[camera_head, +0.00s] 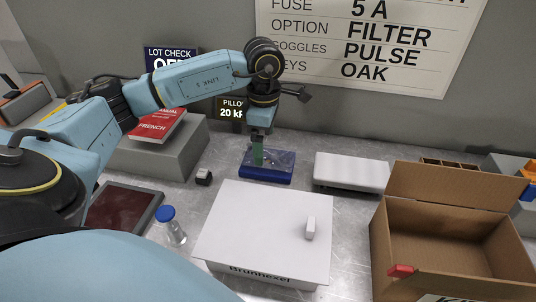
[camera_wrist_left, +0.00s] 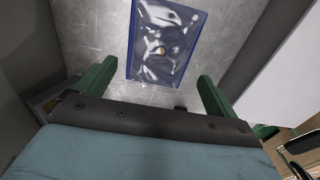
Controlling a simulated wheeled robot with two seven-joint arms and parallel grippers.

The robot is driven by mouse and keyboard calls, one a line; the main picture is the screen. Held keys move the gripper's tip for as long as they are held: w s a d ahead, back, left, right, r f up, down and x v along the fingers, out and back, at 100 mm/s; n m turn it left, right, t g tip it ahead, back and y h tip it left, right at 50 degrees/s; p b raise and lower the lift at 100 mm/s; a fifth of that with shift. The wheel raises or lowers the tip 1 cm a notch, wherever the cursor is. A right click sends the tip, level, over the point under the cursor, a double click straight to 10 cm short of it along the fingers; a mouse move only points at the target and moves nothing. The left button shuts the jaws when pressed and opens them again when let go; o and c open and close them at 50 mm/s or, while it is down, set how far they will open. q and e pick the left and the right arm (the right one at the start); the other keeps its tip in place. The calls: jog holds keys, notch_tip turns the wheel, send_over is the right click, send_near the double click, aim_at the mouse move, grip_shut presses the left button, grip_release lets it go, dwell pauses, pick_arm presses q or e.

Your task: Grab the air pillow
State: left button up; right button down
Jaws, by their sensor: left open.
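The air pillow (camera_head: 280,162) appears as a clear, shiny film with blue edges, lying on the metal bench below my left arm. My left gripper (camera_head: 258,155) points down over the pillow, with green fingers. In the left wrist view the left gripper (camera_wrist_left: 155,85) is open and its fingers are spread wider than the pillow, with nothing held between them. Whether a fingertip touches the pillow cannot be told. My right gripper does not show.
A white box (camera_head: 255,225) stands in front of the pillow, with an open cardboard box (camera_head: 425,275) at right. A pale low block (camera_head: 350,172) lies right of the pillow. A grey block (camera_head: 175,160) with a red manual, and a blue-capped bottle (camera_head: 172,228), are at left.

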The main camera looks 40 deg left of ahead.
aim_at(266, 153)
pick_arm(q)
notch_tip(266, 153, down, 4)
jog(key=shift+w+d+r, duration=0.1)
jog(key=shift+r, duration=0.15)
jog(key=shift+c, duration=0.2)
jog(key=c, duration=1)
jog(key=shift+r, duration=0.1)
